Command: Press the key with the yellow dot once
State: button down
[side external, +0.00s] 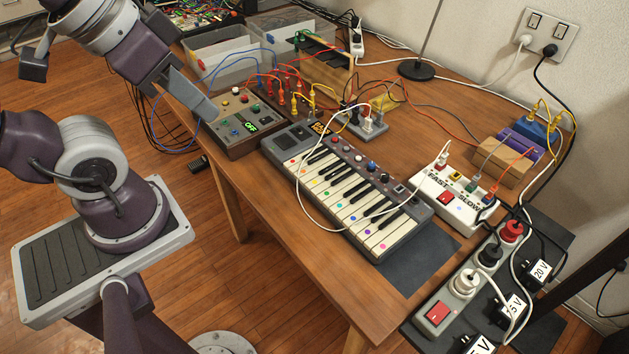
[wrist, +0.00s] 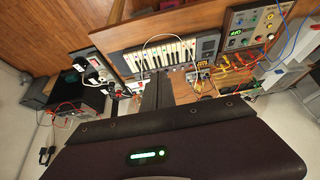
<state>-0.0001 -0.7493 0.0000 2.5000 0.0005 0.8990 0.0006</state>
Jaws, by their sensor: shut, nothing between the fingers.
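The small grey keyboard (side external: 346,188) lies on the wooden table, with coloured dots along its white keys. The dots are tiny, and I cannot tell surely which one is yellow. The keyboard also shows in the wrist view (wrist: 160,55), beyond my fingers, where its dots are too small to read. My gripper (side external: 207,112) is shut and empty. In the side view its fingertips appear by the left end of the brown control box, away from the keyboard; their height is unclear. In the wrist view the shut fingers (wrist: 158,80) point toward the keyboard's lower edge.
A white cable (side external: 300,198) loops across the keyboard. The brown control box (side external: 238,122) with a green display stands left of it. A white switch box (side external: 455,197) and a power strip (side external: 462,285) stand to the right. Patch cables crowd the table behind.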

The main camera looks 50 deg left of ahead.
jog(key=w+a+f+m+y, duration=0.25)
jog(key=w+a, duration=0.25)
jog(key=w, duration=0.5)
jog(key=m+t+h, duration=0.3)
jog(key=m+h, duration=0.3)
jog(key=m, duration=0.5)
send_over(315, 183)
notch_tip(315, 183, down, 21)
jog(key=shift+s+a, duration=0.35)
jog(key=shift+s, duration=0.05)
jog(key=shift+f, duration=0.1)
jog(key=shift+f, duration=4.4)
jog(key=shift+f, duration=0.15)
jog(key=shift+f, duration=0.25)
